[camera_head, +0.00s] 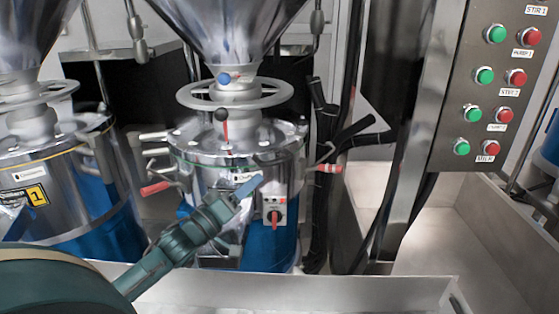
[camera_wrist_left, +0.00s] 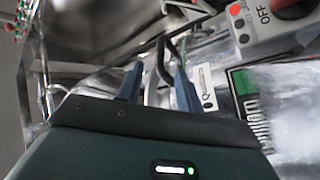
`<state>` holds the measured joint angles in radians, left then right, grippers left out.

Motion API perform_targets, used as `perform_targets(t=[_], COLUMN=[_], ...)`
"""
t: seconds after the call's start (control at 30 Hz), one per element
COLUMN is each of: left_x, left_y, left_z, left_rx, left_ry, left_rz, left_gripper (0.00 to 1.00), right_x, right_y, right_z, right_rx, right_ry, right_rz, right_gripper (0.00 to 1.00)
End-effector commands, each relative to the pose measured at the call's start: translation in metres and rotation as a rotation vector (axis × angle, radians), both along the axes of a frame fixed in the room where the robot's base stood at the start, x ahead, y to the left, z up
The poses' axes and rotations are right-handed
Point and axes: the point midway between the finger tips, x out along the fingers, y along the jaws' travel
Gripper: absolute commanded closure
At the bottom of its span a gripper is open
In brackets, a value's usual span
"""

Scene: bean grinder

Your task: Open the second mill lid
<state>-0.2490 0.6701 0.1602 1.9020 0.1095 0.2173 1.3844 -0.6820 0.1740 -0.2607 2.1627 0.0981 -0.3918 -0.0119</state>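The second mill (camera_head: 185,172) is the steel drum with a blue base in the middle of the head view. Its round steel top (camera_head: 270,140) lies flat under a handwheel and hopper. My left gripper (camera_head: 248,188) is in front of the drum, left of a red rotary switch, and covers part of the front. In the left wrist view, its two blue fingers (camera_wrist_left: 158,88) stand apart. A thin dark bent handle (camera_wrist_left: 162,58) shows between them in the picture; I cannot tell whether they touch it. The mill's front lid is not clearly visible. My right gripper is not in view.
Another mill (camera_head: 60,175), labelled 1, stands at the left. A control panel (camera_head: 495,85) with green and red buttons is at the right. Red-gripped clamp levers (camera_head: 328,168) stick out beside the second mill. A steel trough wall (camera_head: 310,292) runs along the front.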

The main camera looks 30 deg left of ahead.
Motion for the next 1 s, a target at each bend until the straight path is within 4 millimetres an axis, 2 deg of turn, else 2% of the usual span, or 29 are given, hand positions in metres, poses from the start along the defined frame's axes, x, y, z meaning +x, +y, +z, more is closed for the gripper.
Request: perform_targets(t=[0.3, 0.5, 0.7, 1.0], left_x=[0.055, 0.079, 0.091, 0.092], left_y=[-0.011, -0.016, -0.019, -0.019], left_z=[0.018, 0.025, 0.027, 0.027], left_rx=[0.000, 0.000, 0.001, 0.001], left_ry=[-0.002, -0.002, 0.001, 0.002], left_rz=[0.002, 0.002, 0.001, 0.001], left_gripper=[0.64, 0.64, 0.64, 0.65], right_x=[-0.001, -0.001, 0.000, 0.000], right_y=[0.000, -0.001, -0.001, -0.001], right_z=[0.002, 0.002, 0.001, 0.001], right_rx=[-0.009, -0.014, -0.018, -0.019], right_ry=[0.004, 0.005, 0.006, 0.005], right_rz=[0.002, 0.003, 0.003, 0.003], right_gripper=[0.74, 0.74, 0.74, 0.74])
